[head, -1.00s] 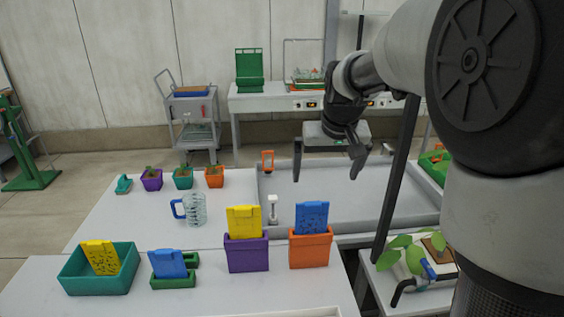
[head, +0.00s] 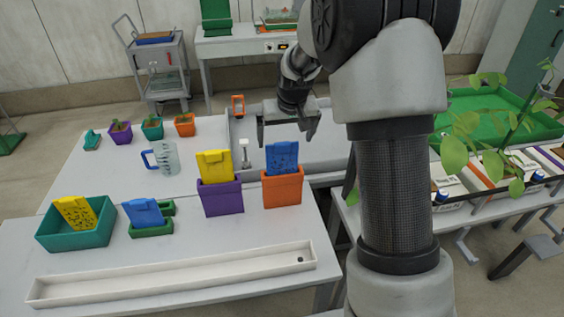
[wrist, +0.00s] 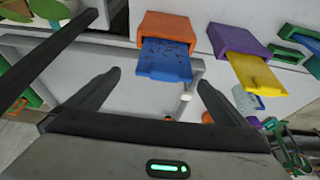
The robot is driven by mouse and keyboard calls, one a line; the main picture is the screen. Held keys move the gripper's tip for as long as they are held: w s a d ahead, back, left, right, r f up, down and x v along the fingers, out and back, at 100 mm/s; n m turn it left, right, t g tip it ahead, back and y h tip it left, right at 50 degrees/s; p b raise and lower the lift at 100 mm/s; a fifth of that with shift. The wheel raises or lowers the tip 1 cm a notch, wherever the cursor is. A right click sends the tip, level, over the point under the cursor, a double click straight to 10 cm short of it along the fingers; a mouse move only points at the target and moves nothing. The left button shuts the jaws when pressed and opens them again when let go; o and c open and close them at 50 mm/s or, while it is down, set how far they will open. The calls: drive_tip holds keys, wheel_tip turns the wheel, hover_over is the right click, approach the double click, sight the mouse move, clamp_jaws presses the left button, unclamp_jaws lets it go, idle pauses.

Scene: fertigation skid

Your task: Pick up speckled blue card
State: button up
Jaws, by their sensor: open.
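The speckled blue card (head: 282,157) stands upright in the orange holder (head: 282,188), with its upper part showing above the rim. In the wrist view the speckled blue card (wrist: 164,60) sticks out of the orange holder (wrist: 166,25), ahead of the fingers. My gripper (head: 286,138) is open and empty, above and behind the card in the head view. It also shows in the wrist view (wrist: 160,85), with its two fingers apart. The card's lower part is hidden inside the holder.
A purple holder (head: 221,198) with a plain yellow card (head: 215,165) stands just left. A plain blue card (head: 143,212) sits in a green stand (head: 160,230). A teal bin (head: 92,234) holds a speckled yellow card (head: 75,212). A measuring jug (head: 167,158) and white tray (head: 170,278) are nearby.

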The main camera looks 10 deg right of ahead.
sight(283, 145)
drive_tip(key=x, duration=0.4)
drive_tip(key=shift+s+a+f, duration=0.25)
drive_tip(key=shift+s+a, duration=0.05)
drive_tip(key=shift+a, duration=0.05)
drive_tip(key=shift+w+f, duration=0.2)
drive_tip(key=shift+f, duration=0.3)
drive_tip(key=c, duration=1.4)
drive_tip(key=shift+c, duration=0.2)
drive_tip(key=shift+r, duration=0.1)
